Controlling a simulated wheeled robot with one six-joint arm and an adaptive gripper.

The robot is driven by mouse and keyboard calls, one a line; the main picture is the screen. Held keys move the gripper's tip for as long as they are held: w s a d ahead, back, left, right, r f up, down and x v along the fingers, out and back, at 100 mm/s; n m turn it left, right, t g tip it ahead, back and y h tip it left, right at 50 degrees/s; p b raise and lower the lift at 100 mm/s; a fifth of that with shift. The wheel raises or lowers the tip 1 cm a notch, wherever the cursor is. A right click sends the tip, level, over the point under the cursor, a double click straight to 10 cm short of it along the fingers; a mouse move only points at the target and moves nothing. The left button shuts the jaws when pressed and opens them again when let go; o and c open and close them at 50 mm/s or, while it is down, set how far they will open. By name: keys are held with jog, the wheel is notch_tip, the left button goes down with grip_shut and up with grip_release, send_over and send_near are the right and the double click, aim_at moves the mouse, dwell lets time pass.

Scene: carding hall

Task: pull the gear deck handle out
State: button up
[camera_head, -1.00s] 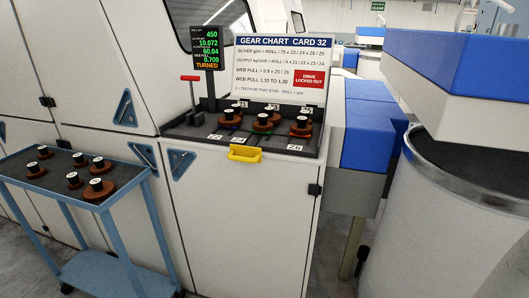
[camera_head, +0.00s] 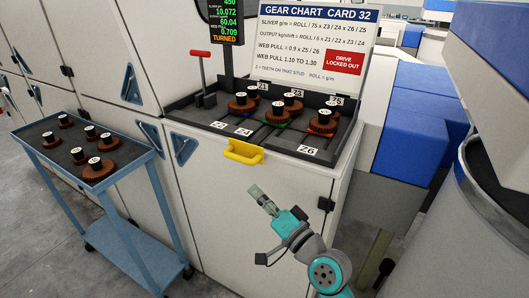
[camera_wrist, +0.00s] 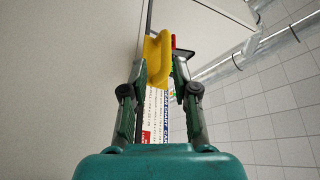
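The yellow gear deck handle (camera_head: 243,153) is fixed at the front edge of the gear deck (camera_head: 205,117), above a pale cabinet door. My gripper (camera_head: 256,192) is below the handle and a little to its right in the head view, apart from it there. In the wrist view my gripper (camera_wrist: 161,68) is open, with a finger on each side. The handle (camera_wrist: 156,48) shows ahead, between and beyond the fingertips. I cannot tell whether a finger touches it. Gears (camera_head: 289,107) stand on studs in the deck.
A blue trolley (camera_head: 130,172) with several gears stands at the left. A red-knobbed lever (camera_head: 202,75) rises at the deck's left end. The gear chart board (camera_head: 308,50) stands behind the deck. A grey can (camera_head: 475,230) is at the right. Open floor shows at lower left.

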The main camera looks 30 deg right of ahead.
aim_at(239, 158)
jog(key=w+r, duration=0.1)
jog(key=w, duration=0.2)
jog(key=w+r, duration=0.2)
jog(key=w, duration=0.2)
jog(key=w+a+r, duration=0.1)
jog(key=w, duration=0.3)
jog(key=shift+w+r, duration=0.15)
jog(key=shift+r, duration=0.05)
grip_shut()
